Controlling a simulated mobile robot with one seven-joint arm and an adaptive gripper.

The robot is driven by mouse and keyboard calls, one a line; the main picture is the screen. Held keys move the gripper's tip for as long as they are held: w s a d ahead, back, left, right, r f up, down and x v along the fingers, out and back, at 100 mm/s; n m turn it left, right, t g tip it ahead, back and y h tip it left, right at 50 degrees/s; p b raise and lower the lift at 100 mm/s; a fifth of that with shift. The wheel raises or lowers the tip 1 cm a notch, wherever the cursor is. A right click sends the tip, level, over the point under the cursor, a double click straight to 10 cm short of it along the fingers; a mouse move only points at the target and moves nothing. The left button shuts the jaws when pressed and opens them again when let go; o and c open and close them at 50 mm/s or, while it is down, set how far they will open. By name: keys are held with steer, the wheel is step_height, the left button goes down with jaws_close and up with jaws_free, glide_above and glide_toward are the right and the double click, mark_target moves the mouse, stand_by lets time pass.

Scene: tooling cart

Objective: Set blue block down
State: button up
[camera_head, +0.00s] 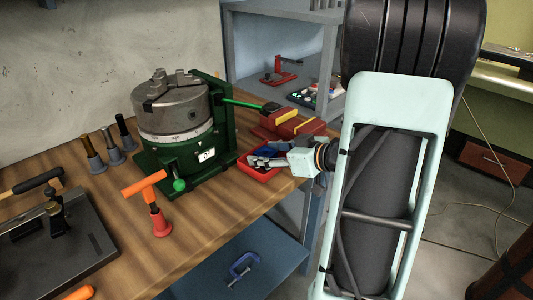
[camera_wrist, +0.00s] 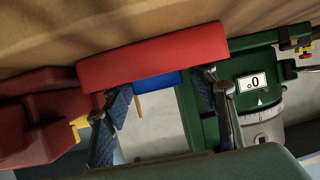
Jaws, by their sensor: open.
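The blue block (camera_wrist: 157,78) shows in the wrist view as a narrow strip at the edge of a red tray (camera_wrist: 150,55). The tray hides most of it, and I cannot tell whether it rests on the tray floor. My gripper (camera_wrist: 161,92) is open, its two fingers apart with the block between them. Whether the left finger touches the block is unclear.
A green rotary chuck fixture (camera_head: 186,135) stands left of the tray. A red vise-like tool with yellow parts (camera_head: 290,121) is behind it. An orange T-handle tool (camera_head: 155,204) stands at the front. Bare wooden bench (camera_head: 215,220) lies in front of the chuck.

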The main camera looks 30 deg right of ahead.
steer(key=p+v, duration=0.2)
steer(key=v, duration=1)
